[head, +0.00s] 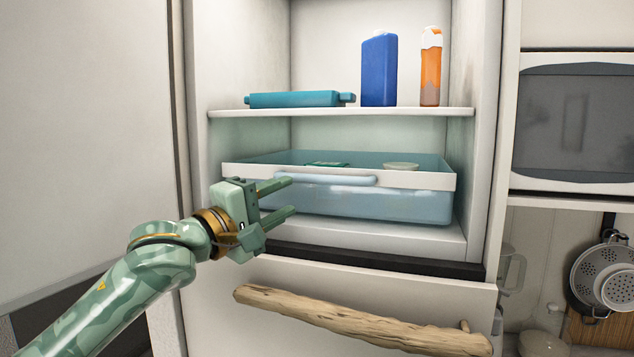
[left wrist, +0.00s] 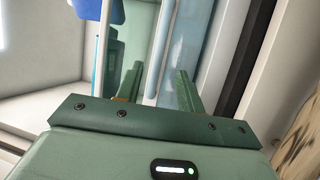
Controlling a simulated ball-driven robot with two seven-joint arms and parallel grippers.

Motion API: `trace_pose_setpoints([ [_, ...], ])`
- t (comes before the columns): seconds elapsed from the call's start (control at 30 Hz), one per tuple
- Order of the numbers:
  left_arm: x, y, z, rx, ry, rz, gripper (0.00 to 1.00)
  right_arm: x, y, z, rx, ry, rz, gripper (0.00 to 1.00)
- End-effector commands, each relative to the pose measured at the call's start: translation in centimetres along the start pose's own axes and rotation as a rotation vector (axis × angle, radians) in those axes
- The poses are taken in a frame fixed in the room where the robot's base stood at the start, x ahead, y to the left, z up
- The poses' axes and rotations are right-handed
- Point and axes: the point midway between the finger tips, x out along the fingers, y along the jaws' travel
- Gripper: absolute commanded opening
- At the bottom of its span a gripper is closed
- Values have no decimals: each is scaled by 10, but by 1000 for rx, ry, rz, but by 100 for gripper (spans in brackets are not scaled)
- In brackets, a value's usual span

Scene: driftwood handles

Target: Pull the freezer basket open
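The freezer basket (head: 400,205) is a translucent blue bin with a white front rim, sitting on the lower level of the open cabinet. Its pale blue bar handle (head: 335,180) runs across the front. My left gripper (head: 292,196) is in front of the basket's left part, its two green fingers spread apart and empty. The upper finger overlaps the handle's left end in the head view; I cannot tell whether it touches. In the left wrist view the fingers (left wrist: 160,90) stand apart, with the basket front beyond them. My right gripper is not in view.
A driftwood handle (head: 350,318) crosses the drawer front below. The shelf (head: 340,112) above carries a teal container (head: 295,99), a blue bottle (head: 379,70) and an orange bottle (head: 431,72). A large pale door panel (head: 80,130) stands at the left. A microwave (head: 572,125) is at the right.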

Motion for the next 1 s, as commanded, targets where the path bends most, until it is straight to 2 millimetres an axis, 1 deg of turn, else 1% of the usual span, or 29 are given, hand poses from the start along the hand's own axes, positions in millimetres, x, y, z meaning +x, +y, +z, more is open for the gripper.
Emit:
trace_pose_setpoints([
  [0.03, 14, 2, 1, 1, -1, 0, 38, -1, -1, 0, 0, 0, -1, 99],
  [0.1, 31, 2, 0, 1, 0, 0, 38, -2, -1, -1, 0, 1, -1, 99],
  [0.2, 53, 2, 0, 0, 0, 1, 38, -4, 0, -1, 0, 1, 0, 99],
  [0.33, 74, 1, 0, 2, 1, 0, 38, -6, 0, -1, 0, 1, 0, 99],
  [0.4, 82, 1, 0, 1, 0, 0, 38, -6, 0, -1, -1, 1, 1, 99],
  [0.5, 87, 1, 0, 2, 1, 1, 38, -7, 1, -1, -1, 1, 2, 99],
  [0.8, 89, 0, 0, 1, 1, 0, 38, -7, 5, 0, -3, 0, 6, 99],
  [0.87, 89, 0, 0, 1, 1, 0, 21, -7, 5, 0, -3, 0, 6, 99],
  [0.9, 89, 0, 0, 1, 1, 0, 10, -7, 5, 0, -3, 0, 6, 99],
  [0.93, 89, 0, 0, 1, 1, 0, 2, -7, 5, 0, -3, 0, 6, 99],
  [1.0, 89, 0, 0, 1, 1, 0, 0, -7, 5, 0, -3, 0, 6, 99],
])
